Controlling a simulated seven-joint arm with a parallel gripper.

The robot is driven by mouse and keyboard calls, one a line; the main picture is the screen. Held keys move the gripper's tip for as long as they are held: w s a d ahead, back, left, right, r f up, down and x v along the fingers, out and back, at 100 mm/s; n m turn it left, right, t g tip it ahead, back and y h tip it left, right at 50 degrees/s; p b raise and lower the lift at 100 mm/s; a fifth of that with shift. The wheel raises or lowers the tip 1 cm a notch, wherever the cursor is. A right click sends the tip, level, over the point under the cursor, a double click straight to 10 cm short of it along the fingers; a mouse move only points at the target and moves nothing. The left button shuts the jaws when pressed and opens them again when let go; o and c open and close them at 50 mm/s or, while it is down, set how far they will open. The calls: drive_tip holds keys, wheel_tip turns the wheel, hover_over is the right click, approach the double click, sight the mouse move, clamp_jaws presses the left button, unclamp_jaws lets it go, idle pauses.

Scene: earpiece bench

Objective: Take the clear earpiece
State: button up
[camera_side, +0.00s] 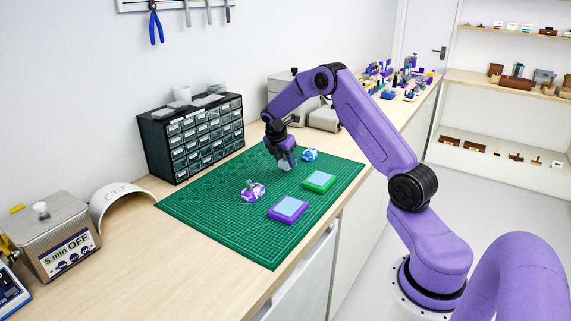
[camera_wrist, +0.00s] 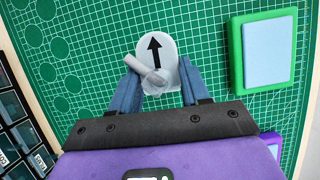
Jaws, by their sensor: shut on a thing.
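The clear earpiece (camera_side: 286,164) is a pale grey, translucent piece at my gripper's tips in the side view. In the side view my gripper (camera_side: 283,155) points down over the far part of the green mat (camera_side: 213,208). Whether the earpiece touches the mat is hard to tell.
A purple-and-white earpiece (camera_side: 253,192) and a blue-and-white one (camera_side: 310,155) lie on the mat. A green tray (camera_side: 314,189) and a purple tray (camera_side: 279,220), both with light blue pads, are near its front edge. A black drawer cabinet (camera_side: 157,150) stands behind.

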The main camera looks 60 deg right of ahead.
drive_tip(key=s+a+r, duration=0.7)
drive_tip(key=s+r, duration=0.4)
drive_tip(key=s, duration=0.1)
